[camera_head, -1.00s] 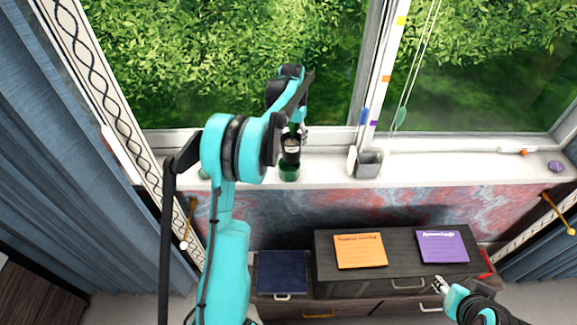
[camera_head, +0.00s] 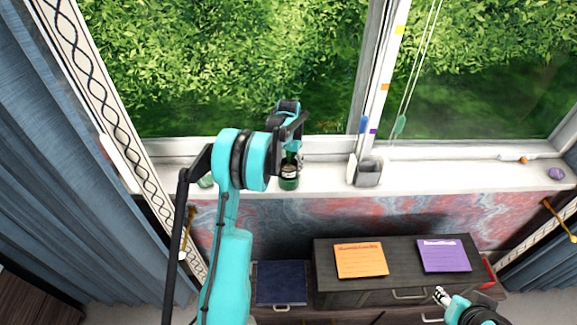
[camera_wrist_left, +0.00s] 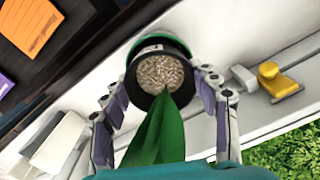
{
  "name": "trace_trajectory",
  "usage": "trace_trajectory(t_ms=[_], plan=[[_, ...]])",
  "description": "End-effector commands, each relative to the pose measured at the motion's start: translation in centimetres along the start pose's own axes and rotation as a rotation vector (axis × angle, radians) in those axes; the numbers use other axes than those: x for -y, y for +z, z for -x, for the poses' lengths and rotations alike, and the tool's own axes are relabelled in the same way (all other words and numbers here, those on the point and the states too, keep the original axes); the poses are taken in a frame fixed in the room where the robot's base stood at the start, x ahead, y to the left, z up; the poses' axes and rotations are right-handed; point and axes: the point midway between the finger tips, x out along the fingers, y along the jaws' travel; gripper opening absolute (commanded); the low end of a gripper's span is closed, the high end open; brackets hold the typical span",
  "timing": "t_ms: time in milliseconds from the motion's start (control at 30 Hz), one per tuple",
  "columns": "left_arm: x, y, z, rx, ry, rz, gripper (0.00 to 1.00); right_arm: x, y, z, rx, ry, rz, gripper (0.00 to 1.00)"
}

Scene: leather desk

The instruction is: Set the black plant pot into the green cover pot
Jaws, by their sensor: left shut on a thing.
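The black plant pot (camera_head: 289,170) stands over the green cover pot (camera_head: 289,184) on the window sill. Its lower end seems to be within the cover pot's mouth, and its white label still shows above the green; I cannot tell how deep it sits. In the left wrist view the black pot (camera_wrist_left: 142,97) holds pale pebbles and a green leaf, and the green rim (camera_wrist_left: 172,41) shows beyond it. My left gripper (camera_wrist_left: 163,84) is shut on the black pot, a finger on each side. It also shows in the head view (camera_head: 298,160). My right gripper (camera_head: 440,292) is far off at the lower right.
A grey holder (camera_head: 368,173) with upright items stands on the sill to the right. A small green thing (camera_head: 205,181) is at the left, partly behind my arm. A yellow object (camera_wrist_left: 277,80) shows in the wrist view. Sill right of the holder is mostly clear.

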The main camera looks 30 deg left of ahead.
Motion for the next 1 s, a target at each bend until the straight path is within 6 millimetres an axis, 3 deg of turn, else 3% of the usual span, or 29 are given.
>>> trace_trajectory(t_ms=[133,167,233,667,1000], plan=[[0.0,0.0,-0.4,0.0,0.0,0.0,0.01,0.0,0.2,-0.3,0.0,0.0,0.0,0.4],[0.0,0.0,-0.4,0.0,0.0,0.0,0.65,0.0,0.2,-0.3,0.0,0.0,0.0,0.4],[0.0,0.0,-0.3,0.0,0.0,0.0,0.81,0.0,0.2,-0.2,0.0,0.0,0.0,0.4],[0.0,0.0,0.7,0.0,0.0,0.0,0.81,0.0,-0.1,0.1,0.0,0.0,0.0,0.4],[0.0,0.0,7.8,0.0,0.0,0.0,0.81,0.0,-0.6,0.9,0.0,0.0,0.0,0.4]])
